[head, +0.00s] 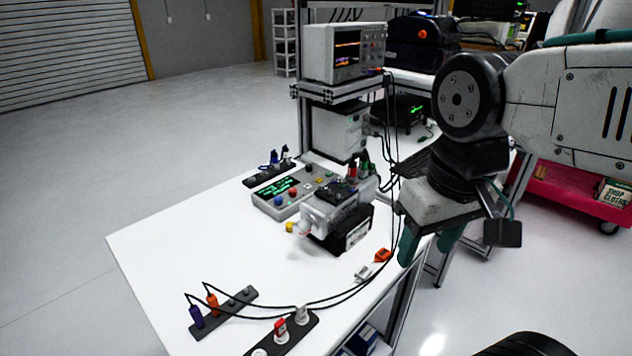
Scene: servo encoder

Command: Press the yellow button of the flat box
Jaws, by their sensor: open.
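The flat box (262,206) is grey and lies on the white table (165,246). Its dark display shows green text, and blue, red and other small buttons sit on its top. A small yellow button (319,181) shows toward its right end, partly crowded by the grey servo unit (321,215) in front. My gripper (428,247) hangs to the right of the flat box, past the servo unit, near the table's right edge. Its teal fingers point down, apart and with nothing between them.
The servo unit has a yellow knob (290,227) at its left end. An orange and white connector (376,262) lies near the right edge. Dark socket strips (228,309) with cables stand at the front. An oscilloscope (343,52) stands on a shelf behind. The table's left part is clear.

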